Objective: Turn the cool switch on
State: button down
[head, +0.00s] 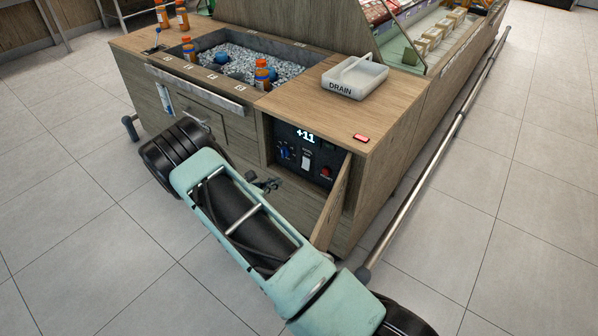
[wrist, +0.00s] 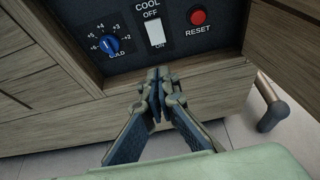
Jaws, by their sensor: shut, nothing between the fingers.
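The cool switch (wrist: 155,33) is a white rocker on a black control panel (wrist: 178,52), under the words COOL and OFF, with ON printed near its lower end. It also shows as a small white switch in the head view (head: 306,161). Whether it is set on or off I cannot tell. My gripper (wrist: 157,82) is shut and empty, just below the switch in the wrist view and apart from it. In the head view my gripper (head: 271,184) is in front of the open compartment, left of and below the switch.
A blue COLD dial (wrist: 111,44) is left of the switch and a red RESET button (wrist: 198,17) is right of it. An open wooden door (head: 332,203) stands at the compartment's right side. A display (head: 305,136) reads +11. A metal rail (head: 430,160) runs along the floor.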

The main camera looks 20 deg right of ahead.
jog(key=b, duration=0.4)
send_near(305, 168)
jog(key=x, duration=0.6)
jog(key=shift+w+f, duration=0.15)
jog(key=shift+f, duration=0.2)
jog(key=shift+d, duration=0.1)
jog(key=shift+w+d+f+t+h+b, duration=0.25)
jog(key=shift+f+h+b, duration=0.2)
jog(key=shift+b, duration=0.7)
jog(key=shift+r+p, duration=0.3)
jog(key=shift+p, duration=0.05)
